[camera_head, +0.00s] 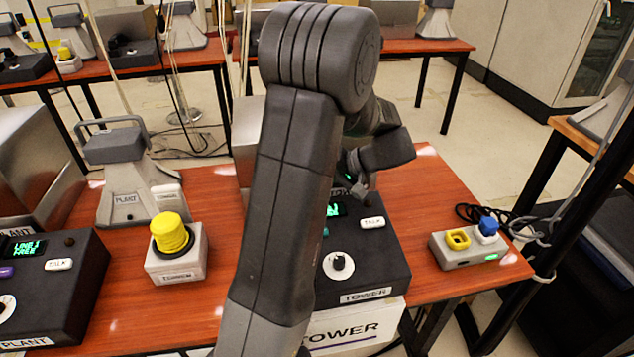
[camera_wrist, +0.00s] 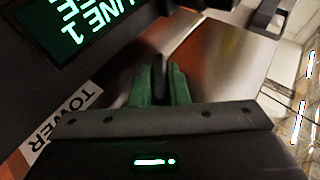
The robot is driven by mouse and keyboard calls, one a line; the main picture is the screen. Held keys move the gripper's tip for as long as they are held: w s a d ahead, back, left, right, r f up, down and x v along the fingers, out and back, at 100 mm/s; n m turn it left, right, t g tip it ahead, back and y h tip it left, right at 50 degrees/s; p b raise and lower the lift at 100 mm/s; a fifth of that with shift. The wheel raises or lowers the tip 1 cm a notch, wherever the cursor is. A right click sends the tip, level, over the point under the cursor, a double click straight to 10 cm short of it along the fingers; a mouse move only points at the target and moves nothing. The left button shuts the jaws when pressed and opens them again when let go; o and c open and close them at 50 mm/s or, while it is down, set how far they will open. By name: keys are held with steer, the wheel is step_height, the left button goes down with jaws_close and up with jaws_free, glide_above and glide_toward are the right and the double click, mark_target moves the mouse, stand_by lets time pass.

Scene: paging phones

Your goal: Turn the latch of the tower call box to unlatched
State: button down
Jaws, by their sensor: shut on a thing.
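The tower call box (camera_head: 375,262) is a dark console with a TOWER label, a white-ringed dial, a TALK button and a green-lit screen. It stands on the red-brown table, partly hidden behind my arm. In the wrist view its screen (camera_wrist: 68,25) shows upside down at the upper left. My gripper (camera_wrist: 160,88) has green fingers shut on a small dark upright piece, seemingly the latch (camera_wrist: 159,68). In the head view my gripper is over the far part of the box, its fingers mostly hidden. I cannot tell the latch's setting.
A yellow mushroom button (camera_head: 172,236) on a white box stands left of my arm. The plant call box (camera_head: 60,290) is farther left. A grey block with yellow and blue pieces (camera_head: 468,243) lies at the right. A metal case (camera_wrist: 215,55) is close beyond my fingers.

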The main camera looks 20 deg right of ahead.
steer(key=shift+d+f+t+y, duration=0.1)
steer(key=shift+t+y, duration=0.2)
steer(key=shift+y, duration=0.3)
steer(key=shift+m, duration=0.3)
steer(key=c, duration=1.4)
jaws_free()
steer(key=v, duration=1.3)
steer(key=shift+s+d, duration=0.3)
